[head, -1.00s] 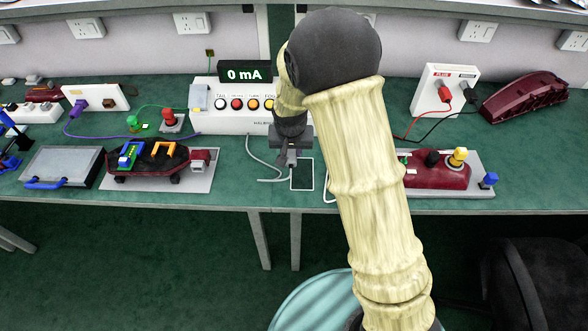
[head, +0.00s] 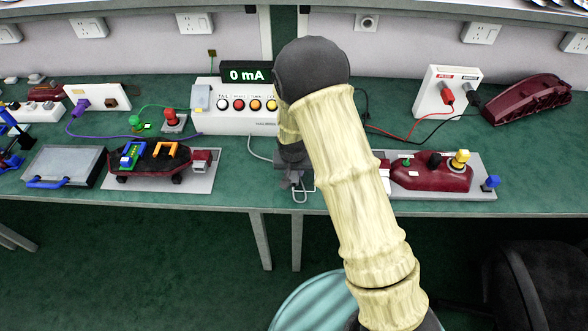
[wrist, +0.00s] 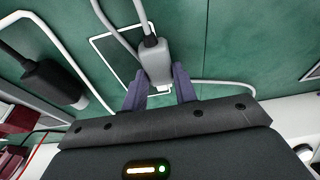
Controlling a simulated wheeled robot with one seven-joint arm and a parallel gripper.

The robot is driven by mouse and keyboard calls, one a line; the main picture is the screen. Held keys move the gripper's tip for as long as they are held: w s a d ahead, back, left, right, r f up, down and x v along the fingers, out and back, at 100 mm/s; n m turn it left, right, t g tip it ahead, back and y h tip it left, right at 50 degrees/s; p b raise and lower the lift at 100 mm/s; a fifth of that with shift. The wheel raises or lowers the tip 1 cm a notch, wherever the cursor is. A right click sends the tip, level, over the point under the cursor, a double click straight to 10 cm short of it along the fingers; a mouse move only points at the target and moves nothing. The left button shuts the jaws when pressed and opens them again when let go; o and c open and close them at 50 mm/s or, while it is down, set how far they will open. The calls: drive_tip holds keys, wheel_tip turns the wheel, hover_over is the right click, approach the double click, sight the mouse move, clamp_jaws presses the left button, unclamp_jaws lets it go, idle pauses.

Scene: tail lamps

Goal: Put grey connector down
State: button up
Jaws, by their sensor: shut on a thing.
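My gripper (head: 297,184) is low over the green table near its front edge, in the middle of the head view. In the wrist view its two dark fingers (wrist: 158,92) are shut on the grey connector (wrist: 155,62), with grey cable running from its far end. The connector lies over the right side of a dark, white-outlined rectangle (wrist: 113,52) on the table. I cannot tell whether it touches the table. In the head view my gripper and arm mostly hide the connector and the rectangle.
A black connector (wrist: 52,84) with a cable is at the left of the wrist view. A red lamp board (head: 432,176) stands right of my arm, another lamp on a grey plate (head: 196,184) to the left. The white meter box (head: 232,122) stands behind.

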sight(294, 182)
drive_tip(key=shift+f, duration=0.1)
drive_tip(key=o, duration=1.1)
drive_tip(key=shift+r, duration=0.25)
drive_tip(key=v, duration=1.2)
drive_tip(key=shift+d, duration=0.1)
